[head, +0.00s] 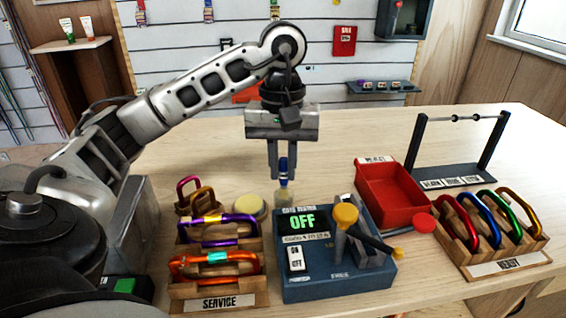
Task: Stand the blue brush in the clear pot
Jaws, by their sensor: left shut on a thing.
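My left gripper (282,172) points straight down over the table, shut on the blue brush (284,167). The brush is upright between the fingers. The small clear pot (284,198) stands directly below, behind the blue tester box, which hides part of its base. The brush's lower end meets the pot's top in this view; I cannot tell how deep inside it is or whether it touches the bottom. My right gripper is not in view.
The blue tester box (336,281) with a yellow-knobbed lever stands in front of the pot. A round pale tin (250,207) and the SERVICE rack (219,291) of carabiners are left. A red tray (392,202) and another carabiner rack (508,262) are right. The table behind is clear.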

